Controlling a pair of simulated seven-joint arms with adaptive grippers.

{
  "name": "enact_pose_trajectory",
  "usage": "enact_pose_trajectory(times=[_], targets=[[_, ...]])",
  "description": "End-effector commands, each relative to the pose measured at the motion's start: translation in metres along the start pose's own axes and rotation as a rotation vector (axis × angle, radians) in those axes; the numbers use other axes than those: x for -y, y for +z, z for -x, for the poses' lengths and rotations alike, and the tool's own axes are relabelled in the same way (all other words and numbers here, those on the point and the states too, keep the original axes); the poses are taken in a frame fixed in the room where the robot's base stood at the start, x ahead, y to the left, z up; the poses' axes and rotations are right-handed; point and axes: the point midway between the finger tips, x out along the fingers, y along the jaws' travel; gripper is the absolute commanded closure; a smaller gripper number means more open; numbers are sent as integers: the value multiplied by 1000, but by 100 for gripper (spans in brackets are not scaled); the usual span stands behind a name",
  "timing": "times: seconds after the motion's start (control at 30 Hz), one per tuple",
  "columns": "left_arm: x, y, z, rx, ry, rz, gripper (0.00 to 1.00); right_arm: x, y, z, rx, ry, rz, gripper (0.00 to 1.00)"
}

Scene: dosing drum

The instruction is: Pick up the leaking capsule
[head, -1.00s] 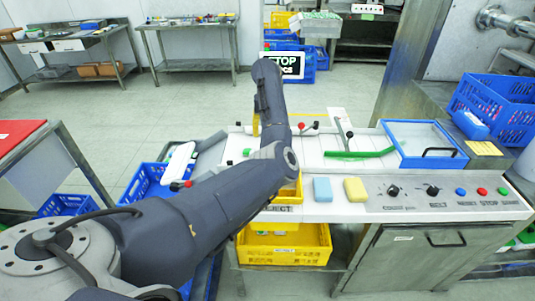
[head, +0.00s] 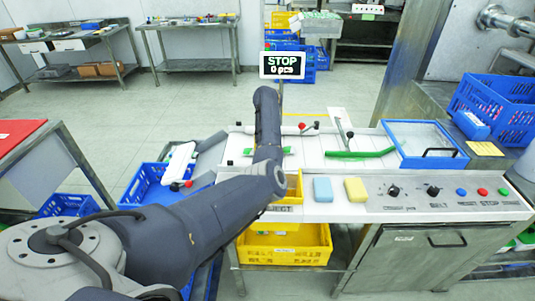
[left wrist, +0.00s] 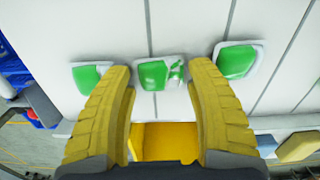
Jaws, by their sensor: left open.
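In the left wrist view the middle green-and-white capsule (left wrist: 152,75) has a ragged patch of green and white on its right side, unlike its two neighbours. A plain capsule (left wrist: 88,75) lies to its left and another (left wrist: 236,62) to its right, all on the white belt surface. My left gripper (left wrist: 160,82) has its yellow fingers open, one on each side of the middle capsule, with nothing visibly held. The depth between fingers and capsule is hard to tell. In the head view my arm hides the gripper and most of the capsules. My right gripper is not in view.
A yellow reject bin (head: 285,235) is at the line's front. Blue (head: 322,190) and yellow (head: 355,190) blocks lie by the control panel (head: 430,195). A blue-framed tray (head: 425,135) and green curved strip (head: 360,153) are on the right. A STOP display (head: 282,65) stands behind.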

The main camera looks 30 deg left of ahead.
Motion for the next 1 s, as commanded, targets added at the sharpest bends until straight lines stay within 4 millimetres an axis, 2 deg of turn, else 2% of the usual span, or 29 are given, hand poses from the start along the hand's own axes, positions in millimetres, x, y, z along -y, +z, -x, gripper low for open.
enact_pose_trajectory(times=[0.33,0.6,1.0], targets=[[0,0,-5,-1,0,1,42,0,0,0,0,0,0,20],[0,0,-4,-1,0,1,71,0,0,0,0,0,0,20],[0,0,-4,0,0,1,74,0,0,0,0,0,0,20]])
